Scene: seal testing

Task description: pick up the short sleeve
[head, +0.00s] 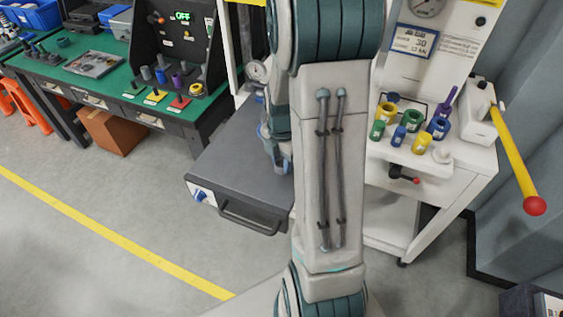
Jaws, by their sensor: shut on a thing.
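Several coloured sleeves stand on the white bench on the right. The wider ones are a yellow sleeve (386,112), a green sleeve (412,121) and a blue sleeve (438,128). In front of them are a narrower green sleeve (377,131), a blue one (398,137) and a yellow one (421,144). I cannot tell which is the short sleeve. My arm rises through the middle of the head view, and part of my wrist shows behind it, above the dark grey top. The jaws and anything between them are hidden.
A dark grey cabinet top (235,170) with a handle is left of my arm. A green-topped workbench (110,65) holds trays and coloured pegs at far left. A yellow lever (514,155) with a red knob juts out at right. The floor at lower left is clear.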

